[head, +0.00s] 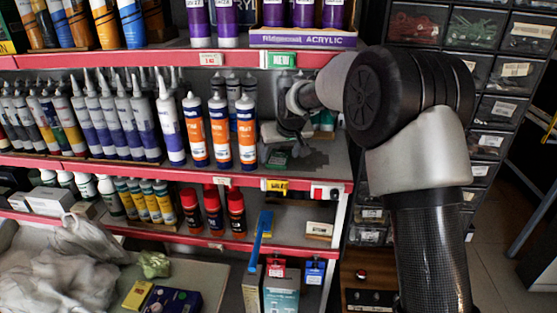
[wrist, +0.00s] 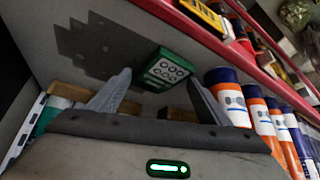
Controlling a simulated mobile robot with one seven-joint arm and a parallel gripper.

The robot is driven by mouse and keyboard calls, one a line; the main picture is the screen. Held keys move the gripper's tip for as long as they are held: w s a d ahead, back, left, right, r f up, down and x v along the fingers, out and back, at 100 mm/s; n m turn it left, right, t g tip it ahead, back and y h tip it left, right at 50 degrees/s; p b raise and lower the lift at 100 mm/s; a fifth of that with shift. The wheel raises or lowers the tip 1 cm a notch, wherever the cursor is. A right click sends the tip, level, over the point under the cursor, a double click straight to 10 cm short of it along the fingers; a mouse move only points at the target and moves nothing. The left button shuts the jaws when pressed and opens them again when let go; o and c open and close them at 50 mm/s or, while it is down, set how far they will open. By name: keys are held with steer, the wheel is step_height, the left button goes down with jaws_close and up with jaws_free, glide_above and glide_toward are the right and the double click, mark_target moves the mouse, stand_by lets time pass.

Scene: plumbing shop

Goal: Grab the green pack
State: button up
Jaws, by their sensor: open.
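The green pack (wrist: 168,70) shows in the wrist view, just beyond and between my fingertips; its pale face carries several dark round marks. In the head view a dark green patch (head: 277,159) on the middle shelf, below my gripper, looks like the same pack, but it is partly hidden and dim. My gripper (head: 291,128) reaches into the right end of that shelf, right of the orange-and-white cartridges. In the wrist view my gripper (wrist: 158,78) has its two fingers spread, with nothing held between them. I cannot tell the exact gap to the pack.
Orange, white and blue cartridges (head: 220,132) stand upright close to the left of my gripper. The shelf's red front edge (head: 160,168) runs below. An upper shelf with purple tubes (head: 303,14) is above. Drawer cabinets (head: 490,95) stand at the right.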

steer(key=c, duration=1)
steer(key=shift+r, duration=0.1)
